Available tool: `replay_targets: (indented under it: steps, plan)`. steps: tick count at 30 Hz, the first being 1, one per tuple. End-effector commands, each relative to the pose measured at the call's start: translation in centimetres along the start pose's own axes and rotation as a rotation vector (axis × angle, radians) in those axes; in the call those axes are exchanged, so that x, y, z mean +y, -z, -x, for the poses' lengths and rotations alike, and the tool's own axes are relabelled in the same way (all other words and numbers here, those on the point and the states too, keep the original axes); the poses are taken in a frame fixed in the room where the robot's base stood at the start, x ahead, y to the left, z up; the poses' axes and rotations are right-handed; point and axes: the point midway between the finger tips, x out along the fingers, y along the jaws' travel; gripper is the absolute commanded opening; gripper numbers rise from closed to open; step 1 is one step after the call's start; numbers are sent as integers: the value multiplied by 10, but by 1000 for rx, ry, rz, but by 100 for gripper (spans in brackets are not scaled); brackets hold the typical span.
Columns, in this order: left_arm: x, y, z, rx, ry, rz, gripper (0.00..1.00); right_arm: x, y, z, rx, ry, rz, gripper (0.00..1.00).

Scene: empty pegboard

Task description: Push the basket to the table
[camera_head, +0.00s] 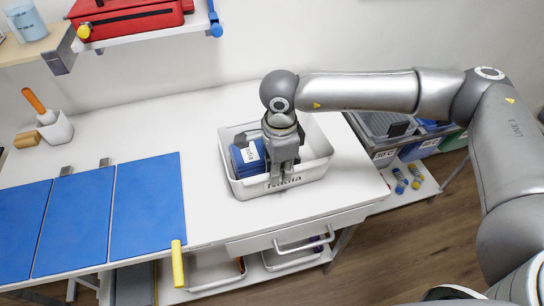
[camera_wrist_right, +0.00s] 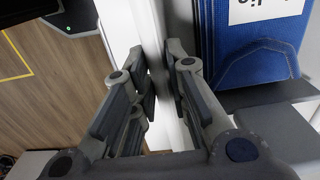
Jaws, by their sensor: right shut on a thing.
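The white basket (camera_head: 316,169) stands on the white table (camera_head: 215,113), near its front right part, with dark lettering on its front wall. My right gripper (camera_head: 279,172) reaches down over the basket and is shut on its front wall. In the right wrist view, my right gripper's fingers (camera_wrist_right: 160,55) lie on both sides of the white basket wall (camera_wrist_right: 153,28). A blue item with a white label (camera_head: 246,158) is inside the basket, left of the gripper; it also shows in the right wrist view (camera_wrist_right: 235,45). My left gripper is not in view.
Blue panels (camera_head: 148,200) cover the table's left part. A yellow handle (camera_head: 178,264) is at the front edge. A white holder with an orange-handled tool (camera_head: 55,128) stands at the far left. A drawer (camera_head: 298,232) is below the basket. Grey and blue bins (camera_head: 385,130) stand to the right.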

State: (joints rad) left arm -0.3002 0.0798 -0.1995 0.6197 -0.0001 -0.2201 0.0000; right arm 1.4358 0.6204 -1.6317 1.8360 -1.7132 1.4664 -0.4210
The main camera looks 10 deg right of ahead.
Motion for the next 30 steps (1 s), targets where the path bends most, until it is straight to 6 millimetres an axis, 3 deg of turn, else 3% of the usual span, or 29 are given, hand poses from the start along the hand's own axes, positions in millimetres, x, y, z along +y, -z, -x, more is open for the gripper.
replay_targets:
  steps: [18, 30]
  plan:
    - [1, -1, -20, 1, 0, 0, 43, -38, 2, -1, 0, 3, -2, 0]
    - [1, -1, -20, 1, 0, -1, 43, -41, 2, 1, 0, 2, -1, 0]
